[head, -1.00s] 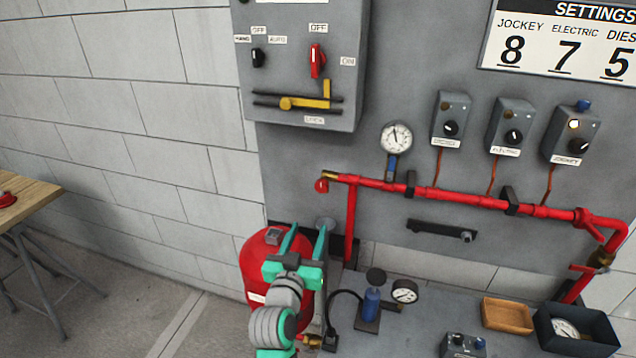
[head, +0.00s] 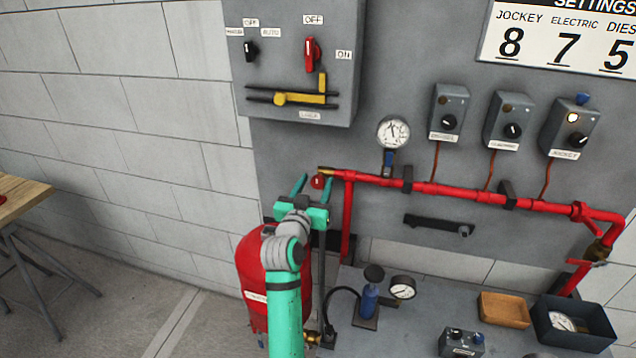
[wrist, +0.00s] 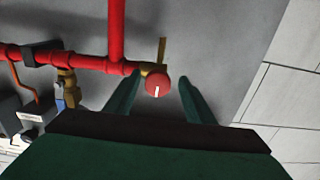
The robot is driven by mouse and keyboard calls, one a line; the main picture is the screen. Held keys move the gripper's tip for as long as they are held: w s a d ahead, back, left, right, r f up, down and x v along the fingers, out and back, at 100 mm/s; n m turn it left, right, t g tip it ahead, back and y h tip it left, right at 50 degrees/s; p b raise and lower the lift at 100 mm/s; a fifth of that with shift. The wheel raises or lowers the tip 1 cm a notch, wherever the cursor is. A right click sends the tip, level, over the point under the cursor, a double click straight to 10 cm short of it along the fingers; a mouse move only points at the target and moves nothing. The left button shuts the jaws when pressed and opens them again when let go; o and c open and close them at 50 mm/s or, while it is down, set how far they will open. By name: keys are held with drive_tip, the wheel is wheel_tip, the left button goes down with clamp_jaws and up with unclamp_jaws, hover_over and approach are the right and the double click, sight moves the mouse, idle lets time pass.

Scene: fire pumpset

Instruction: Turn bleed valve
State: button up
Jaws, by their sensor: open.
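The bleed valve looks to be the round red knob (head: 317,182) at the left end of the red pipe, with a small brass stub behind it. In the wrist view the red knob (wrist: 157,84) carries a white mark and lies between the two finger tips. My gripper (head: 316,184) is open, its teal fingers pointing at the knob. In the wrist view my gripper (wrist: 160,85) has one finger on each side of the knob, with visible gaps; how far the tips reach in depth is hard to tell.
The red pipe (head: 450,192) runs right along the grey panel. A pressure gauge (head: 393,132) with a blue-handled valve stands above it. A red tank (head: 255,270) is below my gripper. A switch box (head: 300,60) hangs above. The wall at left is clear.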

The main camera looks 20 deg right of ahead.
drive_tip(key=shift+w+d, duration=0.4)
drive_tip(key=shift+d, duration=0.05)
drive_tip(key=shift+d, duration=0.1)
drive_tip(key=c, duration=1)
